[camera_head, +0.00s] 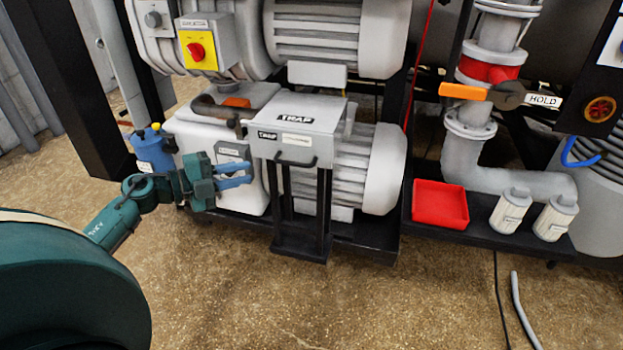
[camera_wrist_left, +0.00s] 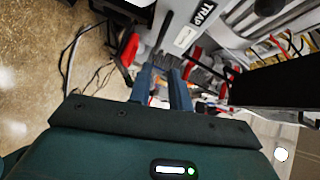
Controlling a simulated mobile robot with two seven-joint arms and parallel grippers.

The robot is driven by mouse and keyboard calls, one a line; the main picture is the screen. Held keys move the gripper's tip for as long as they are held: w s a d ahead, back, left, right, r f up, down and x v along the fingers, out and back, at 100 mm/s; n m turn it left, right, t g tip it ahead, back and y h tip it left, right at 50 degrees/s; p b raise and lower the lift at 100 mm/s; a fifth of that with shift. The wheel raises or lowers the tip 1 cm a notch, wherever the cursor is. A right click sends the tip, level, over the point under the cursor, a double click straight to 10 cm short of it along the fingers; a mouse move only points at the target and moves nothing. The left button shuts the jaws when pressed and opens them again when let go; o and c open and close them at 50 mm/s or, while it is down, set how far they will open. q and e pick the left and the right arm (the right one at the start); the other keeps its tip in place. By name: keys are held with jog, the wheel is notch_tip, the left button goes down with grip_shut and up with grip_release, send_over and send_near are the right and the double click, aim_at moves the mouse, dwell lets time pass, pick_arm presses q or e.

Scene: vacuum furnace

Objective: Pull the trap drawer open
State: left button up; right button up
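The trap is a light grey box (camera_head: 318,113) with TRAP on its top, standing on a black frame. Its drawer front (camera_head: 283,147) carries a TRAP label and a pale label, with a dark bar handle (camera_head: 297,162) low on it. I see no clear gap around the drawer front. My left gripper (camera_head: 250,174) is left of the handle, its two blue fingers apart and pointing right towards it. I see nothing between them. The wrist view shows the spread fingers (camera_wrist_left: 160,72) close to the TRAP-labelled box (camera_wrist_left: 203,20). My right gripper is not in view.
A blue bottle (camera_head: 153,152) stands left of my gripper, beside the pump (camera_head: 235,200). A red tray (camera_head: 440,204) and two white canisters (camera_head: 510,212) sit on the shelf to the right. The floor (camera_head: 240,300) before the trap is clear.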

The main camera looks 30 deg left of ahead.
aim_at(288, 164)
pick_arm(q)
jog(key=b+x, duration=0.2)
jog(key=x, duration=1)
jog(key=shift+w+a+f, duration=0.1)
jog(key=shift+f, duration=0.1)
jog(key=shift+w+d, duration=0.3)
jog(key=shift+w, duration=0.15)
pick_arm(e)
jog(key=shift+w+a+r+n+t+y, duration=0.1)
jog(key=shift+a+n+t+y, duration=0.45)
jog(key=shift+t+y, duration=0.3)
pick_arm(q)
jog(key=shift+c, duration=0.6)
grip_shut()
